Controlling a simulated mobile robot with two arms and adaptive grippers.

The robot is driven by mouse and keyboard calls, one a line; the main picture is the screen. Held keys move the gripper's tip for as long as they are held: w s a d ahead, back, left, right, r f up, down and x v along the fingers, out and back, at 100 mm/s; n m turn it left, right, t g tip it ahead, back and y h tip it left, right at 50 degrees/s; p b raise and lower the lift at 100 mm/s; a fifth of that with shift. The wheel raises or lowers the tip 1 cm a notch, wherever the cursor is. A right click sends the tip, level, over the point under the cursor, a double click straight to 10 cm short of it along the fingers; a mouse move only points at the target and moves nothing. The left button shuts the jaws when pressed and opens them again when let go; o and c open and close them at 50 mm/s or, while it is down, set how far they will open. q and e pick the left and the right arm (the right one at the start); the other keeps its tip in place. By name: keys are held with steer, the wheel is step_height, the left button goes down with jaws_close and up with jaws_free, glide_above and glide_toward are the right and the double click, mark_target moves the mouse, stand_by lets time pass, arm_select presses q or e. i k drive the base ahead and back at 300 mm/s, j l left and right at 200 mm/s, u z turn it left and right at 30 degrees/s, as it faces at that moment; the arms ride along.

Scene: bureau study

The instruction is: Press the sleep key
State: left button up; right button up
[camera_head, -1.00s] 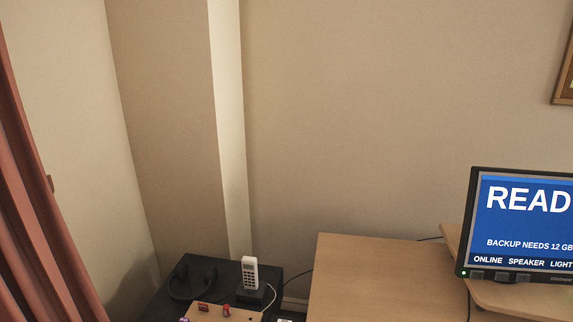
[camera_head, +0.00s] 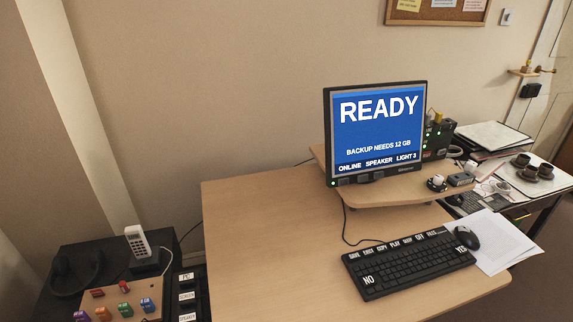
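A black keyboard (camera_head: 412,264) lies at an angle on the light wooden desk (camera_head: 262,240). A row of white labelled keys runs along its far edge, too small to read surely; I cannot pick out a sleep key. A large NO key (camera_head: 369,280) is at its front left and a large YES key (camera_head: 461,249) at its right. The monitor (camera_head: 376,130) behind shows READY, "BACKUP NEEDS 12 GB", and ONLINE, SPEAKER, LIGHT 3. Neither gripper is in view.
A black mouse (camera_head: 465,238) sits on white papers (camera_head: 500,246) right of the keyboard. A dark side table at left holds a white phone (camera_head: 138,243), headphones (camera_head: 75,275) and a panel with coloured blocks. Labelled switches (camera_head: 187,296) stand beside the desk. The desk's left half is clear.

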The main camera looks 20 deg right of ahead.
mark_target(407, 241)
steer(key=z, duration=1.75)
